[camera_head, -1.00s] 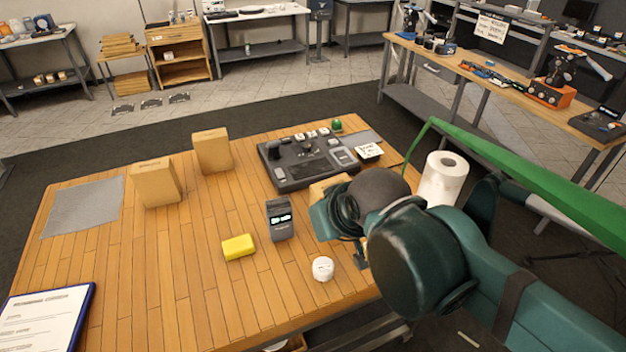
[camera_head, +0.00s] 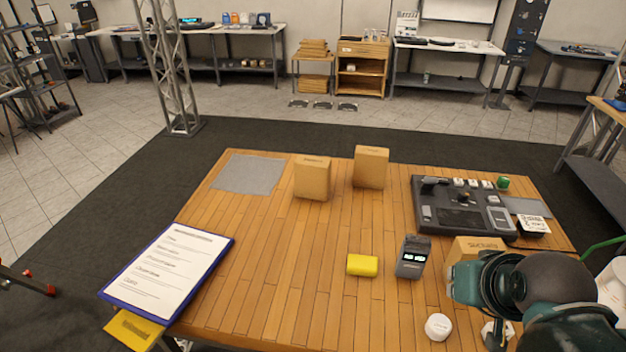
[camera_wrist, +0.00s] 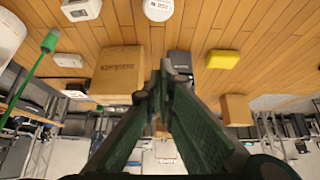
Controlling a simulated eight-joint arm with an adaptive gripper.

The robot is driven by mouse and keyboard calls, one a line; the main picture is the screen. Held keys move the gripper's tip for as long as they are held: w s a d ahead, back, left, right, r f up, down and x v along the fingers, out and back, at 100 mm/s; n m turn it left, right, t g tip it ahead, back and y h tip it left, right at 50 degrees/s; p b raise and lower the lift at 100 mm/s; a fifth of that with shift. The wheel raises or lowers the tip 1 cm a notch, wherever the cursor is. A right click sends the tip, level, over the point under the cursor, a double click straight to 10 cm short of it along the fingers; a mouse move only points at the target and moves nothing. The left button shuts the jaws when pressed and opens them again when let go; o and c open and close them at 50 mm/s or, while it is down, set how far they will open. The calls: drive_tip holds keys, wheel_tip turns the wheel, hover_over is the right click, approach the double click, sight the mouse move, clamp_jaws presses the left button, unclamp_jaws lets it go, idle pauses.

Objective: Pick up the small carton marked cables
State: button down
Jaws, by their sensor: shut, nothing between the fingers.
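Two brown cartons stand upright at the back of the wooden table, a left one (camera_head: 312,178) and a right one (camera_head: 370,167). Their markings are too small to read, so I cannot tell which says cables. A third carton (camera_head: 472,247), partly hidden behind my arm, reads like "sockets"; it also shows in the wrist view (camera_wrist: 118,72). Another plain carton face (camera_wrist: 236,110) is at the right of the wrist view. My gripper (camera_wrist: 165,72) is shut and empty, apart from the cartons. In the head view my arm is at the lower right, away from the two back cartons.
A yellow block (camera_head: 362,265), a grey handheld device (camera_head: 413,257) and a white round object (camera_head: 438,326) stand near the front. A black console tray (camera_head: 435,222) is at the right. A clipboard (camera_head: 165,268) and grey mat (camera_head: 249,173) lie left. The table's left middle is clear.

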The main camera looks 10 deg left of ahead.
drive_tip(key=c, duration=1.5)
unclamp_jaws()
drive_tip(key=shift+r, duration=0.1)
